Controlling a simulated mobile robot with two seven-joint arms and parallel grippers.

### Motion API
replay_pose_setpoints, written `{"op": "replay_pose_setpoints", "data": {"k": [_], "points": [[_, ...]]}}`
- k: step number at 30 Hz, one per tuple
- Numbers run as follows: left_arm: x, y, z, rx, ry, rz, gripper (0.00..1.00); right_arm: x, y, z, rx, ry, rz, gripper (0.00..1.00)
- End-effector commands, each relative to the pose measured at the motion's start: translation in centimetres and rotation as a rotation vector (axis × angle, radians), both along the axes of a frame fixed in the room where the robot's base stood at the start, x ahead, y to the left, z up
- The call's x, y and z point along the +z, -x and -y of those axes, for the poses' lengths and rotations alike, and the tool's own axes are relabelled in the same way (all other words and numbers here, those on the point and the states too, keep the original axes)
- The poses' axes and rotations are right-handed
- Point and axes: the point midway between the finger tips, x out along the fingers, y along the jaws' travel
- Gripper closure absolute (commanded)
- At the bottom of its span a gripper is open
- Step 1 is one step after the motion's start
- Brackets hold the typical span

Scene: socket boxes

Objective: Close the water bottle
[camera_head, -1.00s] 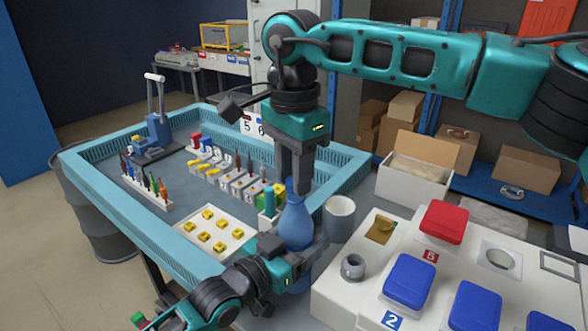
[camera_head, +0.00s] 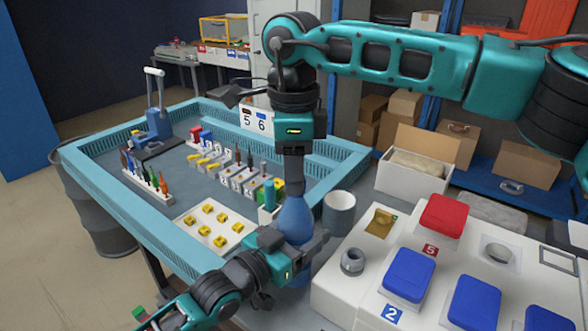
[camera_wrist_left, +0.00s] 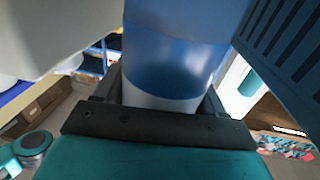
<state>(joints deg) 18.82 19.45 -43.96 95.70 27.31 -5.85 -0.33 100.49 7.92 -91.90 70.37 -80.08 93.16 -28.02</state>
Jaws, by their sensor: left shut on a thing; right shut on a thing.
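The blue water bottle (camera_head: 297,219) stands upright in the middle of the head view. My left gripper (camera_head: 302,246) is shut around its body from the left, below the shoulder. In the left wrist view the translucent blue bottle (camera_wrist_left: 170,65) sits between the left fingers (camera_wrist_left: 160,105), with a paler band low on it. My right gripper (camera_head: 294,190) comes straight down from above and is shut at the very top of the bottle. The cap is hidden by the right fingers, so how it sits on the neck cannot be seen.
A grey cup (camera_head: 339,213) stands just right of the bottle. A blue-rimmed tray table (camera_head: 110,205) with tools and yellow parts lies to the left. A white panel (camera_head: 340,290) with red and blue blocks is at the right. An open cardboard box (camera_head: 412,180) stands behind.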

Motion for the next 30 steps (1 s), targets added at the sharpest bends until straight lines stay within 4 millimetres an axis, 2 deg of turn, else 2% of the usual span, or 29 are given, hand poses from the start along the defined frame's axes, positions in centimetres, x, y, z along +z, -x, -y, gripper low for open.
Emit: {"op": "replay_pose_setpoints", "data": {"k": [30], "points": [[-0.04, -0.01, -0.02, 0.0, 0.0, -0.001, 1.0, -0.07, -0.28, 0.46, -1.944, 0.001, -0.001, 0.95]]}}
